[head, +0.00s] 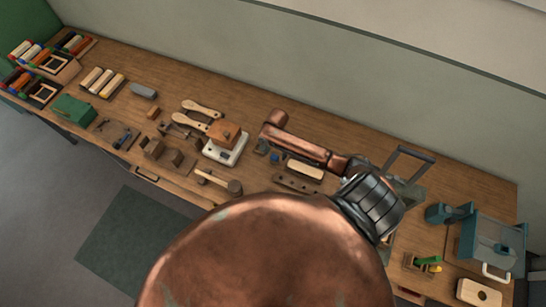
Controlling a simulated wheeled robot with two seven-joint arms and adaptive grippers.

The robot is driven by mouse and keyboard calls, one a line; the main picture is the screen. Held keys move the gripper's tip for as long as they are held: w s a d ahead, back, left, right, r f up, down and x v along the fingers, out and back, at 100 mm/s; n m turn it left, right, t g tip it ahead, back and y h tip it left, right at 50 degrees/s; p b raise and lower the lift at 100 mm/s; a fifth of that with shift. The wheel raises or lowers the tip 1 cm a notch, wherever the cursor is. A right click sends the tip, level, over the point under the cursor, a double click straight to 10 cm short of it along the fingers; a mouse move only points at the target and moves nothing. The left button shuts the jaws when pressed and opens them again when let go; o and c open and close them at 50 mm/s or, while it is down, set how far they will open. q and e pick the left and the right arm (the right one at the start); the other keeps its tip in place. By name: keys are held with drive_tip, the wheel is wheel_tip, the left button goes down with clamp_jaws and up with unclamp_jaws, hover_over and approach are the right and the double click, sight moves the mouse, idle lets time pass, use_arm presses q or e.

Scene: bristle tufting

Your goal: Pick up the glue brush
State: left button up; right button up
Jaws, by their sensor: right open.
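I cannot make out for certain which item is the glue brush. Two pale wooden paddle-shaped pieces (201,108) lie near the middle of the bench, left of a brown block on a white base (232,152). A mallet-like tool (218,182) lies at the front edge. My right arm reaches over the bench, and its copper links cover much of the centre. My right gripper (263,147) is small and dark below the arm's far end, just right of the white base. It is open, with nothing seen in it; its fingers are mostly hidden. My left gripper is out of view.
The wooden bench (160,77) runs along a wall. Pale rollers (102,82), a green box (72,109) and racks stand left. A blue-grey machine (490,244) and a holder with green and yellow handles (425,263) stand right. My arm hides the front middle.

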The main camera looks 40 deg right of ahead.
sight(275, 157)
drive_tip(key=f, duration=0.3)
drive_tip(key=shift+w+a+f+p, duration=0.2)
drive_tip(key=shift+a+f+p, duration=0.05)
drive_tip(key=shift+a+p, duration=0.1)
wheel_tip(275, 157, down, 2)
drive_tip(key=shift+s+d, duration=0.1)
drive_tip(key=shift+s, duration=0.05)
drive_tip(key=shift+c, duration=0.7)
drive_tip(key=c, duration=1.1)
drive_tip(key=shift+o, duration=0.2)
drive_tip(key=shift+r, duration=0.55)
use_arm(q)
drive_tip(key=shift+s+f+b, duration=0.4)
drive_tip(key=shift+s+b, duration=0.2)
drive_tip(key=shift+b, duration=0.1)
use_arm(e)
drive_tip(key=s+a+r, duration=0.4)
drive_tip(key=a+r, duration=0.8)
drive_tip(key=a, duration=0.1)
drive_tip(key=shift+a, duration=0.25)
